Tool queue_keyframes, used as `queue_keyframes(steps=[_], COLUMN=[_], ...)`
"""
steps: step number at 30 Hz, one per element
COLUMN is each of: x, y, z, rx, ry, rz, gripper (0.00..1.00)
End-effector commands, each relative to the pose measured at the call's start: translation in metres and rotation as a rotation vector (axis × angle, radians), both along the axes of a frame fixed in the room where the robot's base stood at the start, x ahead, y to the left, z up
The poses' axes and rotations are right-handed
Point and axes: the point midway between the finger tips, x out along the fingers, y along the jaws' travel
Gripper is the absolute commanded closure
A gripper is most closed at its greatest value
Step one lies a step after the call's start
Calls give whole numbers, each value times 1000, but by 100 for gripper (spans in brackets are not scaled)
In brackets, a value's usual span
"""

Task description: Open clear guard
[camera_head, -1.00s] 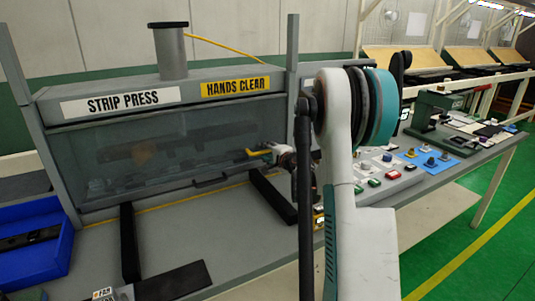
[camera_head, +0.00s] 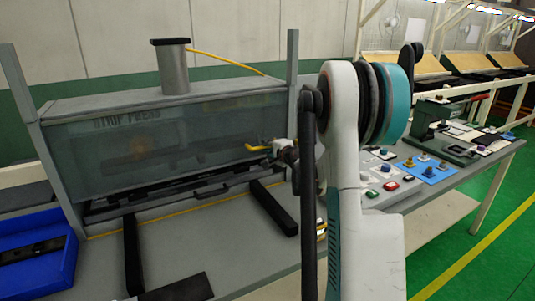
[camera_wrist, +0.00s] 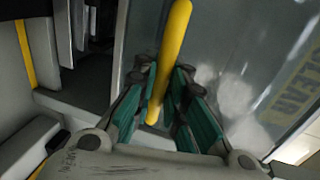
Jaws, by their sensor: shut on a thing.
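The clear guard (camera_head: 105,160) is a smoky see-through panel across the front of the strip press (camera_head: 45,108). It covers the press lettering, and a gap shows below its lower edge, with dark tooling in it. A yellow handle (camera_head: 257,148) sticks out at the guard's right side. My gripper (camera_head: 278,149) is at this handle, partly hidden by my own arm. In the wrist view my gripper (camera_wrist: 163,90) is shut on the yellow handle (camera_wrist: 176,45), its green pads on either side. The guard's panel (camera_wrist: 225,65) lies behind it.
A blue bin (camera_head: 62,270) stands at the left. Black rails (camera_head: 275,208) lie on the grey bench before the press. Right of my arm are a button panel (camera_head: 385,172), a blue mat (camera_head: 440,167) and a green hand press (camera_head: 440,125).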

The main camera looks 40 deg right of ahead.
Motion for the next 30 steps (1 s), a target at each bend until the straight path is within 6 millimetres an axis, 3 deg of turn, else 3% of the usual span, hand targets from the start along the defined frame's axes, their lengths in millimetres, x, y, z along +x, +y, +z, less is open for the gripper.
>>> queue_keyframes(steps=[1, 3, 12, 18, 29, 30], x=[0, 0, 0, 0, 0, 0], y=[0, 0, -1, 0, -1, -1], z=[22, 41, 100, 115, 116, 116], rx=[1, 1, 1, 1, 1, 1], ry=[-1, -1, -1, -1, 0, 0], rz=[-1, -1, -1, -1, -1, -1], gripper=[100, 100, 100, 100, 100, 86])
